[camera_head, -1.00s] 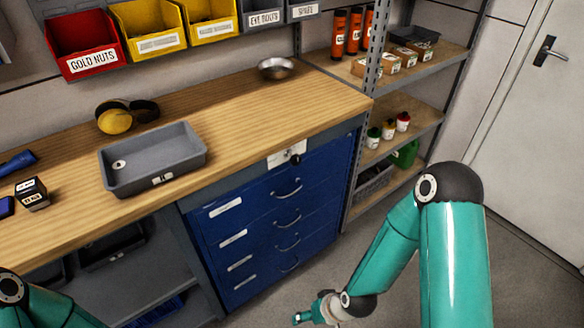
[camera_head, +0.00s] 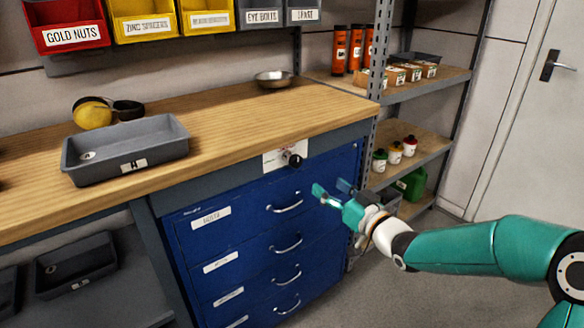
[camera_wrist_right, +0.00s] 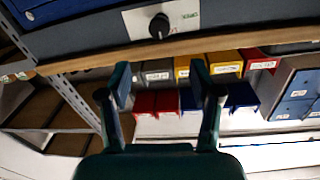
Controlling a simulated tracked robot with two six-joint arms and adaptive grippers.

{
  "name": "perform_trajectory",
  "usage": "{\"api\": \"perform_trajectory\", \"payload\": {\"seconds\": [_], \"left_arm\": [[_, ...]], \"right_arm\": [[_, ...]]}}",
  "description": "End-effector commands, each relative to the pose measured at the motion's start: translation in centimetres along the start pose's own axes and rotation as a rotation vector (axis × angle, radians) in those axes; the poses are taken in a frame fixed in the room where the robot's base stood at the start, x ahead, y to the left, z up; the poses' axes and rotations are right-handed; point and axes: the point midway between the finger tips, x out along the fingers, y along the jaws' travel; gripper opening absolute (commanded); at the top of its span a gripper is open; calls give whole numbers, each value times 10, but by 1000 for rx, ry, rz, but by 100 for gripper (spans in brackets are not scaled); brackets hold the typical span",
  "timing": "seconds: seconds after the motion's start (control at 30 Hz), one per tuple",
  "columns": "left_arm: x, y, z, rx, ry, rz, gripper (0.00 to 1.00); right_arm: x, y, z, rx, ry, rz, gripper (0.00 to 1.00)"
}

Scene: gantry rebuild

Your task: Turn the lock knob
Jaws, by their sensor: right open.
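The lock knob (camera_head: 294,160) is a small black knob on a white plate (camera_head: 272,160) at the top of the blue drawer cabinet (camera_head: 222,245), just under the worktop edge. It also shows at the top of the right wrist view (camera_wrist_right: 159,27), on its pale plate. My right gripper (camera_head: 331,190) is open and empty in front of the upper drawer, below and to the right of the knob in the head view. In the right wrist view its two fingers (camera_wrist_right: 162,88) stand apart, and the knob appears beyond them, untouched. My left gripper is not in view.
The wooden worktop (camera_head: 245,108) overhangs the cabinet and holds a grey tray (camera_head: 160,133), yellow earmuffs (camera_head: 93,114) and a metal bowl (camera_head: 274,79). A metal shelf unit (camera_head: 440,78) stands to the right of the cabinet. Drawer handles (camera_head: 287,207) protrude below the knob.

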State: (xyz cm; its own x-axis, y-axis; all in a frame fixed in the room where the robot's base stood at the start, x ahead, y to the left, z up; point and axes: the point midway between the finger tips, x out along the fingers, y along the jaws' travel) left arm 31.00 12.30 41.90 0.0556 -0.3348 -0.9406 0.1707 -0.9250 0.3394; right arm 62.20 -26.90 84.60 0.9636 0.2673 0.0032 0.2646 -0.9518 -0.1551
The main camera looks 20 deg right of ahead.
Motion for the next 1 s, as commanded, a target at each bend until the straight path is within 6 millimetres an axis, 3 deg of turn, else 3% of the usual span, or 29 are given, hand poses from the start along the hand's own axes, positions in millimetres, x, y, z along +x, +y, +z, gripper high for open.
{"api": "perform_trajectory", "payload": {"seconds": [0.4, 0.6, 0.8, 1.0], "left_arm": [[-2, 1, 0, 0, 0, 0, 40], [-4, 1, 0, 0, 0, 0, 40], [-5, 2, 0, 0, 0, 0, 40], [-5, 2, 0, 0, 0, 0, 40]], "right_arm": [[90, -2, 2, 1, -3, -2, 64], [125, -2, 2, 1, -3, -2, 64], [144, -3, 2, 1, -3, -3, 64], [148, -2, 2, 1, -4, -2, 64]]}}
